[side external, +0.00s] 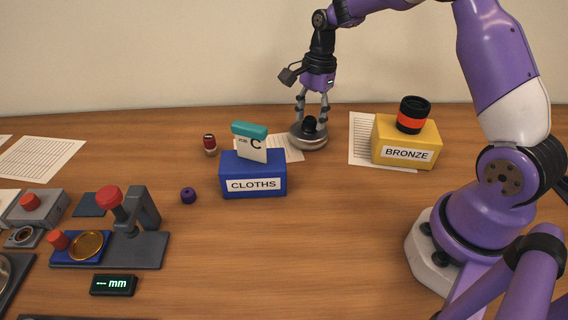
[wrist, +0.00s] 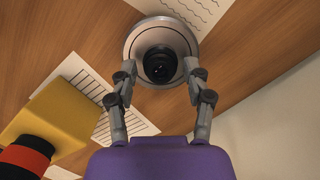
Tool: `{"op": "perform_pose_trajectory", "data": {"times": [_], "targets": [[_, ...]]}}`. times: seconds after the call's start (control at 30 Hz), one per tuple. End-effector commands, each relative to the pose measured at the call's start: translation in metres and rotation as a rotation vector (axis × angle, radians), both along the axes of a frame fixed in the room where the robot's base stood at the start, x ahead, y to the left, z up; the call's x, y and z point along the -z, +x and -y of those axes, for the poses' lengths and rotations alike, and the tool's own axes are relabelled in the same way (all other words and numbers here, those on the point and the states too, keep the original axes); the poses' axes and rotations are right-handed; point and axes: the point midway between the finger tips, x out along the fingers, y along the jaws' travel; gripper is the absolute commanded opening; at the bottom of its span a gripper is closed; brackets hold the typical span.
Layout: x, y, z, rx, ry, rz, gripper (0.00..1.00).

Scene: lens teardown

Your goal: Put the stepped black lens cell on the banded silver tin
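A black stepped round piece, which looks like the lens cell (side external: 311,126), sits on top of a low, round silver-grey tin (side external: 308,141) with a darker band. In the wrist view the cell (wrist: 160,65) stands near the middle of the tin's pale top (wrist: 134,45). My gripper (side external: 312,117) is just above the tin, pointing down, with its fingers on either side of the cell. In the wrist view the gripper (wrist: 159,68) shows gaps between both fingertips and the cell, so it is open. The cell's underside is hidden.
A yellow BRONZE box (side external: 407,142) with a black-and-orange cylinder (side external: 412,115) stands right of the tin. A blue CLOTHS box (side external: 253,174) with a teal-topped card (side external: 250,140) is to the left. A red-topped fixture (side external: 128,215) stands front left. The front middle table is clear.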

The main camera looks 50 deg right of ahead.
Motion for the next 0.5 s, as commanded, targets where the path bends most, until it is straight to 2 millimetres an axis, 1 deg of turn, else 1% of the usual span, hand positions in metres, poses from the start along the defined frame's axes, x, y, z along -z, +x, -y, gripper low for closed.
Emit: {"op": "perform_pose_trajectory", "data": {"times": [0.33,0.43,0.5], "targets": [[-0.003,0.000,0.000,0.000,0.000,0.001,0.65],[-0.013,0.001,0.002,0.002,0.000,0.004,0.65],[-0.025,0.001,0.004,0.001,-0.001,0.006,0.65]]}}
